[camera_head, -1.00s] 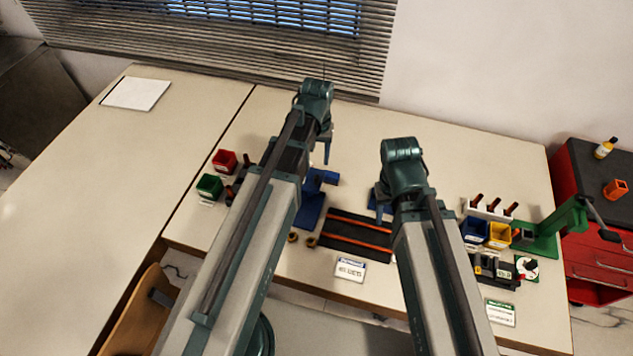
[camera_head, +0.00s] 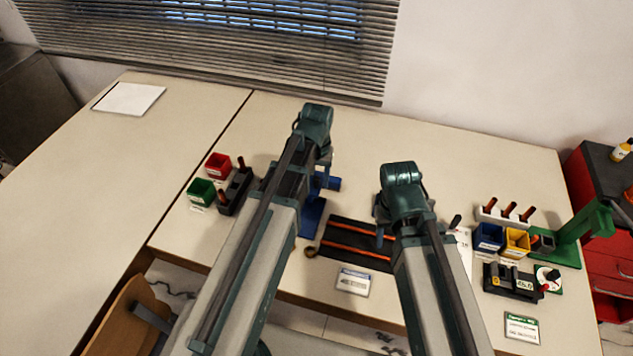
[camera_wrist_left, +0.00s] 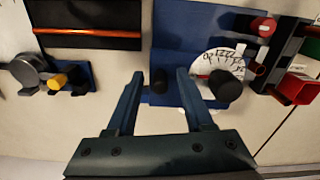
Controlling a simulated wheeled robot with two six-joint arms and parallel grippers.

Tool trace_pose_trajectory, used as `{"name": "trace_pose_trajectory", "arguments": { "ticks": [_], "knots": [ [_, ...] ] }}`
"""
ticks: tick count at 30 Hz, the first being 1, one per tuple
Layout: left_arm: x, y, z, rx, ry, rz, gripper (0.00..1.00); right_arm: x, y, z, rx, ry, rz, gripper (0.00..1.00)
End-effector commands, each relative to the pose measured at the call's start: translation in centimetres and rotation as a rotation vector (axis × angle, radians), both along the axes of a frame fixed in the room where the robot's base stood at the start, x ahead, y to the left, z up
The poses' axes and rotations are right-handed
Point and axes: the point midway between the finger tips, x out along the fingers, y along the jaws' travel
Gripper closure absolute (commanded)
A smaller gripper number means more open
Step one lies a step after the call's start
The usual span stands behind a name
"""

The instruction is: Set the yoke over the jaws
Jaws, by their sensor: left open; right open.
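I cannot tell for sure which part is the yoke. A blue fixture (camera_head: 312,215) stands left of the black mat, partly hidden by my left arm. In the left wrist view its blue base (camera_wrist_left: 185,35) carries a white dial scale (camera_wrist_left: 220,62), a black knob (camera_wrist_left: 226,86) and a black post (camera_wrist_left: 158,80). My left gripper (camera_wrist_left: 157,82) is open, its fingers on either side of the black post in the picture; contact cannot be told. My right gripper (camera_head: 380,234) is open near the mat's right end, mostly hidden by its arm.
A black mat (camera_head: 345,238) with orange strips lies between the arms. Red (camera_head: 217,165) and green (camera_head: 201,191) bins stand left; blue (camera_head: 489,237) and yellow (camera_head: 516,242) bins and a green press (camera_head: 575,240) stand right. The back of the table is clear.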

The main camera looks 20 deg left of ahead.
Motion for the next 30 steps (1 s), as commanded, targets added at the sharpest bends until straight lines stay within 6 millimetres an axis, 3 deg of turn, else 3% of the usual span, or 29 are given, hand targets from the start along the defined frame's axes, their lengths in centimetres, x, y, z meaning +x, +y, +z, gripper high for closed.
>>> {"name": "trace_pose_trajectory", "arguments": {
  "ticks": [2, 11, 30],
  "knots": [
    [0.00, 0.00, 0.05, 0.000, 0.000, 0.000, 0.48, 0.00, 0.00, 0.05, 0.000, 0.000, 0.000, 0.50],
    [-0.01, 0.00, 0.04, 0.000, 0.000, 0.000, 1.00, 0.00, 0.00, 0.04, 0.000, 0.000, 0.000, 0.50],
    [-0.01, 0.00, 0.03, 0.001, 0.000, 0.000, 1.00, 0.00, 0.00, 0.03, 0.000, 0.000, 0.000, 0.50]
  ]
}}
